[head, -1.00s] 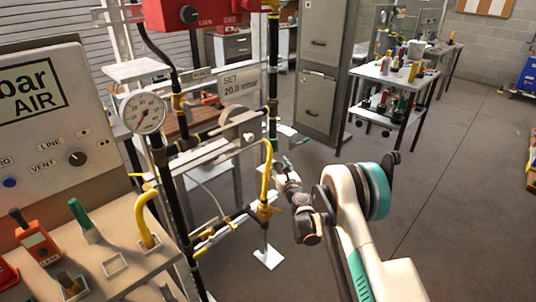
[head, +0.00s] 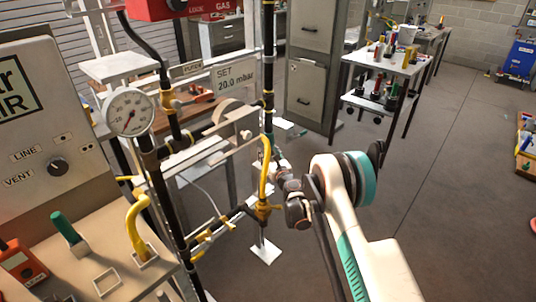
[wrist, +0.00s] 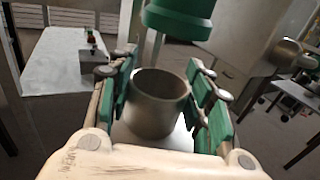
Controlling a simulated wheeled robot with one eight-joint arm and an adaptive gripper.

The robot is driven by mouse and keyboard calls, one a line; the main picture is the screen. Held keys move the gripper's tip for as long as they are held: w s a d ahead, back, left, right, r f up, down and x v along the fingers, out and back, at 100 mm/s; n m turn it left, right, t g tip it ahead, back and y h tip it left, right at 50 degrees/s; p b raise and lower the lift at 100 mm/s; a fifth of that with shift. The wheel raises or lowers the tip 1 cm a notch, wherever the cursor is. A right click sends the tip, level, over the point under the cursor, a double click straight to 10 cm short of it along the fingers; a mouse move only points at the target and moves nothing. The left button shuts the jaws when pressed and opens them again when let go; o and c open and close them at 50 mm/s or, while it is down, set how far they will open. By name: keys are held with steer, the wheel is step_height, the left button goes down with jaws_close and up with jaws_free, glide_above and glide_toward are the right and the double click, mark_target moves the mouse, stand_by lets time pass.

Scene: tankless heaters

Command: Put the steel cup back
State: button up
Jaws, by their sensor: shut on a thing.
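The steel cup (wrist: 152,112) is a plain grey cup with its open mouth facing up in the wrist view. My gripper (wrist: 158,88) has its green-padded fingers on either side of it and is shut on it. A green cylinder (wrist: 180,16) hangs just above and beyond the cup; a gap shows between them. In the head view my gripper (head: 277,160) is beside the black vertical pipe (head: 268,70) and the bent yellow pipe (head: 264,172), which partly hide it. The cup cannot be made out there.
A gauge (head: 129,112) and a "SET 20.0 mbar" sign (head: 233,74) are on the pipe rig at left. A bench (head: 150,272) with tools is at lower left. A grey cabinet (head: 307,85) and a cart (head: 372,64) stand behind.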

steer(key=shift+f, duration=0.15)
steer(key=o, duration=1.1)
steer(key=shift+o, duration=0.2)
